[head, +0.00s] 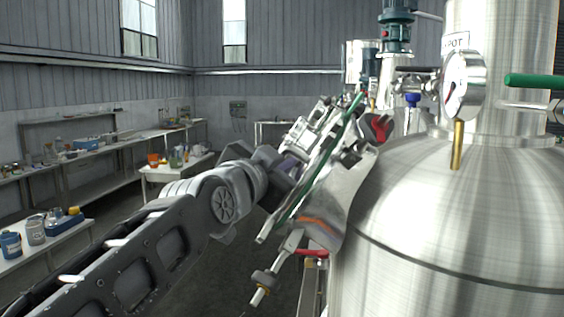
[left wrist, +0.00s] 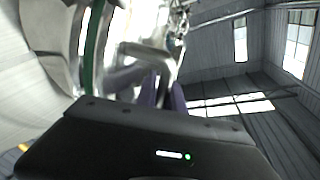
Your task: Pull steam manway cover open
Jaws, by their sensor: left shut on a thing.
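The steam manway cover (head: 313,160) is a steel disc with a green gasket edge, steeply tilted on the left side of the big steel tank (head: 450,220). The manway neck (head: 345,190) is just right of it; how wide the gap between them is, I cannot tell. My left gripper (head: 291,170) is at the cover's outer face, shut on its handle. In the left wrist view the purple fingers (left wrist: 166,97) are at the bent metal handle (left wrist: 150,58), with the green gasket (left wrist: 95,45) beyond. The fingertips are partly hidden. My right gripper is not in view.
A pressure gauge (head: 463,84) and a green-handled valve lever (head: 535,80) are on the tank top. A red-handled valve (head: 312,253) is below the manway. Benches with containers (head: 50,243) stand along the left; the floor between is open.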

